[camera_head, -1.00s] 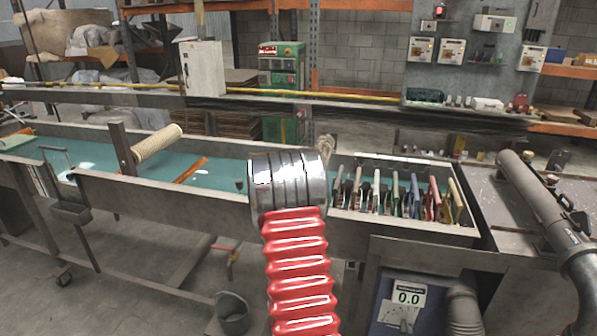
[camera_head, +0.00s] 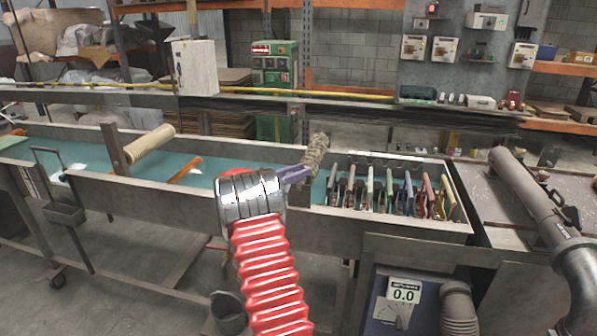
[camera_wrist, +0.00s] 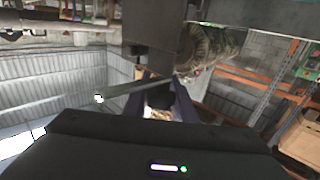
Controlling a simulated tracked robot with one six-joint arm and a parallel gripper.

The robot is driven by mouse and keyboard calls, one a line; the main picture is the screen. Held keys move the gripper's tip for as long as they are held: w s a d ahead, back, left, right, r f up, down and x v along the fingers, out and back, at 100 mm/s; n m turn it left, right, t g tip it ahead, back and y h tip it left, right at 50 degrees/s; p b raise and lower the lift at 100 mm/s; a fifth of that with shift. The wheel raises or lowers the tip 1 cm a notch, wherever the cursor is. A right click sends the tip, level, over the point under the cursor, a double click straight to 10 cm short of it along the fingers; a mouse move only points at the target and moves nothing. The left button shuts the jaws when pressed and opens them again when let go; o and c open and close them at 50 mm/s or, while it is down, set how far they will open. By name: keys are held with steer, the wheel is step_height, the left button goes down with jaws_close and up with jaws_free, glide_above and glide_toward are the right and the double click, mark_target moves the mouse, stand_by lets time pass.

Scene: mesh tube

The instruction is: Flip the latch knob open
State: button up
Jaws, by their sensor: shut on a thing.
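In the head view my gripper (camera_head: 300,174) is at the end of the silver wrist, its purple fingers pointing right at the trough wall. The fingertips are just below a mesh-wrapped roll (camera_head: 317,152). In the wrist view my gripper (camera_wrist: 163,84) is shut on a small dark piece (camera_wrist: 160,97), which looks like the latch knob. A grey rod (camera_wrist: 130,91) with a pale tip crosses at the fingers and runs left. The mesh roll (camera_wrist: 208,50) is just beyond, upper right. In the head view the knob cannot be made out.
A long trough (camera_head: 150,197) with a teal floor runs across the view. Several coloured clamps (camera_head: 385,192) stand in a row at its right. A cream roller (camera_head: 150,142) sits at the left. A thick grey pipe (camera_head: 525,190) is at the right.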

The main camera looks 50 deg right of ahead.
steer(key=shift+w+a+m+g+y, duration=0.15)
steer(key=shift+m+g+y, duration=0.15)
steer(key=shift+m+g, duration=0.3)
steer(key=shift+r+g, duration=0.1)
steer(key=shift+g, duration=0.2)
steer(key=o, duration=0.8)
steer(key=shift+o, duration=1.2)
steer(key=shift+s, duration=0.2)
steer(key=v, duration=1.4)
